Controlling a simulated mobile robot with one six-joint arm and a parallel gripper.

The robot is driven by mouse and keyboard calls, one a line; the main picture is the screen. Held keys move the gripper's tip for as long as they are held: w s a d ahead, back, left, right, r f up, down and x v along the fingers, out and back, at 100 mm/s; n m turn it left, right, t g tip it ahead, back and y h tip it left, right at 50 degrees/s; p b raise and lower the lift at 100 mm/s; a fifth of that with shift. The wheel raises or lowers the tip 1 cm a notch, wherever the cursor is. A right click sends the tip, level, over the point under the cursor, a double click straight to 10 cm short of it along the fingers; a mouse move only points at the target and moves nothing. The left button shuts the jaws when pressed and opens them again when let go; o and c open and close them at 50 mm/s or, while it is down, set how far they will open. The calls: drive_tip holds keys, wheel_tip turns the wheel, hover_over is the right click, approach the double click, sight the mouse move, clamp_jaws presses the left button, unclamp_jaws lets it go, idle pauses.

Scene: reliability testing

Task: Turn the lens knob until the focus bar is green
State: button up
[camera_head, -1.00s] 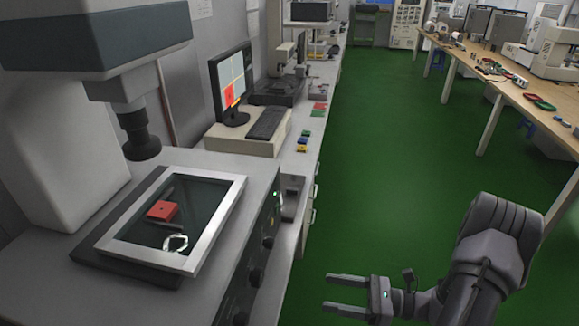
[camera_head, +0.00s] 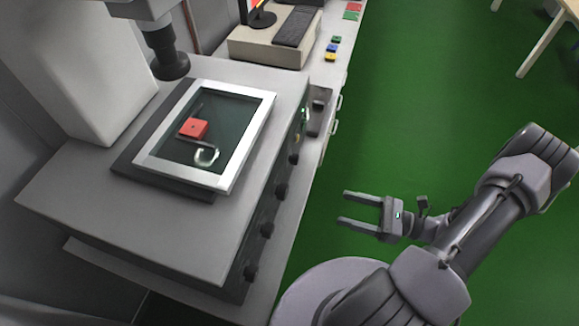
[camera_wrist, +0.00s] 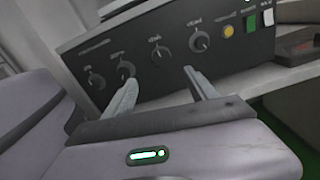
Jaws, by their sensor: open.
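Several dark knobs sit in a row on the machine's front panel. In the head view one knob (camera_head: 281,190) is on its side face; the wrist view shows them closer, among them one left of centre (camera_wrist: 126,70) and one at right (camera_wrist: 199,40). Their labels are too blurred to read. My gripper (camera_head: 344,208) is open and empty, right of the panel and apart from it. In the wrist view its fingers (camera_wrist: 159,78) point toward the knobs. The monitor (camera_head: 258,12) is cut off at the top; no focus bar can be made out.
A framed glass stage (camera_head: 226,182) holding a red block (camera_head: 193,128) lies under the dark lens (camera_head: 171,64). Yellow (camera_wrist: 228,31) and green (camera_wrist: 251,25) buttons are right of the knobs. Green floor (camera_head: 420,110) is open behind my arm.

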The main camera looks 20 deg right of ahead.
sight(287, 192)
drive_tip(key=b+x, duration=0.2)
drive_tip(key=x, duration=1.4)
drive_tip(key=shift+w+f, duration=0.15)
drive_tip(key=c, duration=1.4)
drive_tip(key=shift+n, duration=0.3)
